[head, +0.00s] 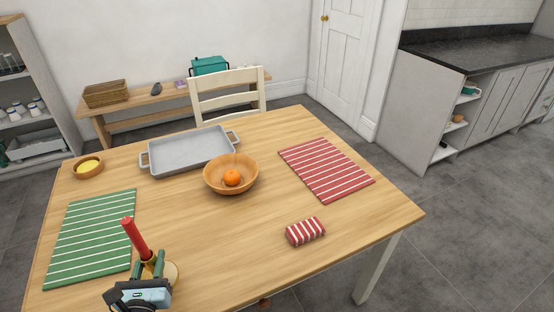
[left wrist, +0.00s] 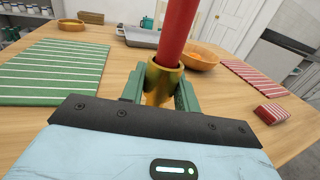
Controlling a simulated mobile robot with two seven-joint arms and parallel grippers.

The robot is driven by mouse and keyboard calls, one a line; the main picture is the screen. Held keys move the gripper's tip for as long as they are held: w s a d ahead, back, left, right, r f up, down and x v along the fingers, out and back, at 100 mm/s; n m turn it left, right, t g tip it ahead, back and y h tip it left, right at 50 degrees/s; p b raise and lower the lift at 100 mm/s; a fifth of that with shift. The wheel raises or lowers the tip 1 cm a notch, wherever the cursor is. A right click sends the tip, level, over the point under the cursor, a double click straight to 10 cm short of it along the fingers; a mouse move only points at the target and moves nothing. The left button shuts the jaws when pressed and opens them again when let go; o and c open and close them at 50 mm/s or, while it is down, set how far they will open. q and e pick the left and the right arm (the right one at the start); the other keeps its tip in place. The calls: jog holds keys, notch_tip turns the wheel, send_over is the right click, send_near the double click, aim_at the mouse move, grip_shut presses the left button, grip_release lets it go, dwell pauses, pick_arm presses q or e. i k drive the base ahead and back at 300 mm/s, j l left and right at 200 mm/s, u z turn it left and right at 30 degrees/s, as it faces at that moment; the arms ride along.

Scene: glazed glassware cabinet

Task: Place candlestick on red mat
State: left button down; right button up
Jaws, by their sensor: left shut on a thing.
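The candlestick (head: 171,274) is brass with a red candle (head: 135,237) standing in its cup. My left gripper (head: 153,264) is shut on the candlestick at the near edge of the table, beside the green mat. The brass cup (left wrist: 162,80) and red candle also show between the green fingers in the left wrist view; the candlestick's base is hidden there. I cannot tell whether the base touches the table. The red mat (head: 326,170) with white stripes lies flat and empty at the table's right side. My right gripper is not in view.
A green striped mat (head: 92,236) lies at the left. A wooden bowl (head: 231,185) with an orange, a grey tray (head: 190,153) and a small yellow-filled bowl (head: 88,167) stand farther back. A folded red striped cloth (head: 305,232) lies before the red mat. The table's front middle is clear.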

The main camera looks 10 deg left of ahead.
aim_at(324, 164)
jog(key=i+l, duration=0.55)
jog(key=l, duration=0.25)
jog(key=i+l+u, duration=0.1)
jog(key=i+l, duration=0.2)
jog(key=l, duration=0.15)
jog(key=i+l, duration=0.25)
jog(key=l, duration=0.15)
jog(key=i+l, duration=0.25)
jog(key=l, duration=0.2)
jog(key=i+u, duration=0.05)
